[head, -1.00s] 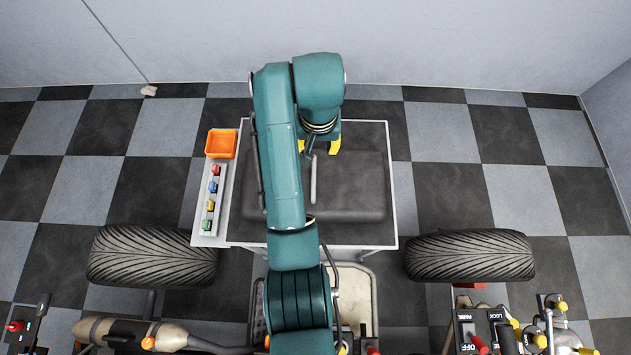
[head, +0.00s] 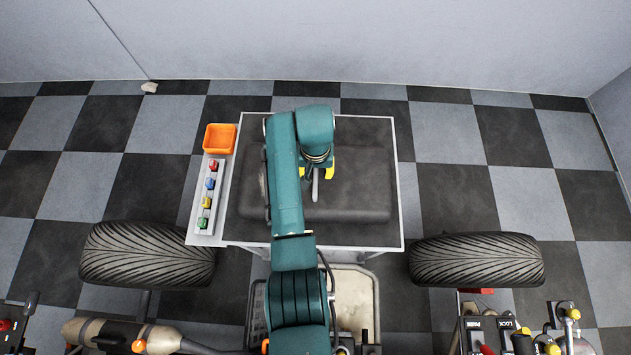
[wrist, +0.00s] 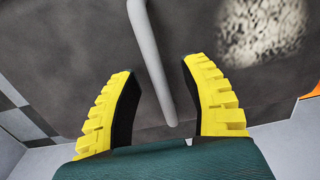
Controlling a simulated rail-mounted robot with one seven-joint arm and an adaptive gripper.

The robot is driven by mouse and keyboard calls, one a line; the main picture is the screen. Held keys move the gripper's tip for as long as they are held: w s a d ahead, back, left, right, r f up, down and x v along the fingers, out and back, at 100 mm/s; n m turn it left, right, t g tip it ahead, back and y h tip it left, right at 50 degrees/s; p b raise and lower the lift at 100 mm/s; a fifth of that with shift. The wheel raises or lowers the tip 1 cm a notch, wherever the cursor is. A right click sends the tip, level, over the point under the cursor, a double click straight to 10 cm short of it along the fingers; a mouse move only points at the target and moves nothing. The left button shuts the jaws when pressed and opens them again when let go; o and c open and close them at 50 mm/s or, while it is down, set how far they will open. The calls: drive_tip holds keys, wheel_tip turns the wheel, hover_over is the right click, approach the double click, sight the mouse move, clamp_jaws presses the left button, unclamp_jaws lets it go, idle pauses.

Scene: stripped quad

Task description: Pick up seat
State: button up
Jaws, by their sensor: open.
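The seat (head: 360,190) is a wide dark grey pad lying on the table, with a light grey bar (head: 315,187) on it. In the wrist view the bar (wrist: 150,55) runs from the top edge down between my two yellow fingers. My gripper (head: 316,172) is over the rear middle of the seat, at the bar's far end. It is open in the wrist view (wrist: 157,70), one finger on each side of the bar. I cannot tell how far above the seat the fingertips are. My arm hides the left part of the seat.
The table (head: 401,205) has a light rim. Two large tyres (head: 147,255) (head: 476,260) flank the near side. A pale speckled patch (wrist: 262,28) shows in the wrist view.

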drive_tip(key=shift+f, duration=0.35)
clamp_jaws()
drive_tip(key=shift+r, duration=0.25)
